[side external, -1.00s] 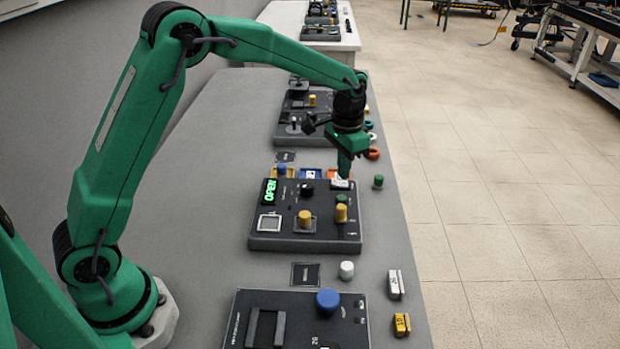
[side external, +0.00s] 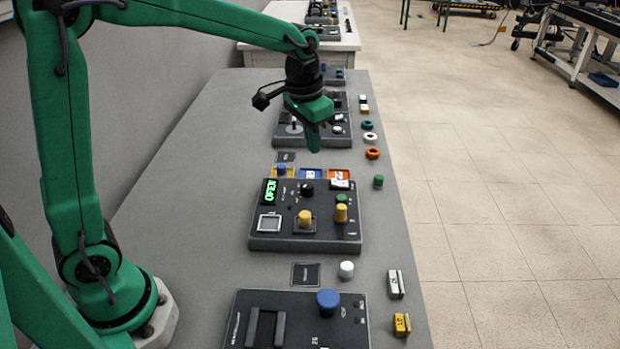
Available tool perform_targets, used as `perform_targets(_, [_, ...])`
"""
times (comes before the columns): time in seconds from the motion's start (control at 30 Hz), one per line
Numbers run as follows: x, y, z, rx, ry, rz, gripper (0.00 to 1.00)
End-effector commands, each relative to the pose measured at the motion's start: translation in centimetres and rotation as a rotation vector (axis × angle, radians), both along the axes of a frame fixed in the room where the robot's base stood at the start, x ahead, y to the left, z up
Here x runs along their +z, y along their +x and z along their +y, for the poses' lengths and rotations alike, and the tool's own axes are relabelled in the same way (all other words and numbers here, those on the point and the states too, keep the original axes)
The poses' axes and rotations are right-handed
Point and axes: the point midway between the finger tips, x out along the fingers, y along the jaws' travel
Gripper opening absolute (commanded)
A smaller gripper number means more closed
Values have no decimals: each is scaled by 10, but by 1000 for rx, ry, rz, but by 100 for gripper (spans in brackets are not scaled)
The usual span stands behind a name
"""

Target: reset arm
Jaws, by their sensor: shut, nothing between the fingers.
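My gripper (side external: 314,148) is shut and empty, pointing down. It hangs in the air and appears in front of the far panel (side external: 284,141), above and behind the middle panel in the picture. The middle panel (side external: 262,243) is dark, with a green lit display (side external: 269,191) reading OPEN. It carries a white-framed square (side external: 269,223), a yellow knob (side external: 305,219), a green cylinder over a yellow one (side external: 341,212), and a white block (side external: 340,184) at its far right corner. The gripper is apart from all of these.
Small orange, white and teal rings (side external: 372,153) lie along the table's right edge. A front panel with a blue knob (side external: 328,301) is closest. The table's left side (side external: 200,190) is bare.

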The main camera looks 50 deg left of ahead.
Motion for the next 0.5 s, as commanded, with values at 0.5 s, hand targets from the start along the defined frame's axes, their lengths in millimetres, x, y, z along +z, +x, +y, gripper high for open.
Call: perform_targets(0.5, [48, -97, 15, 77, -19, -150, 0])
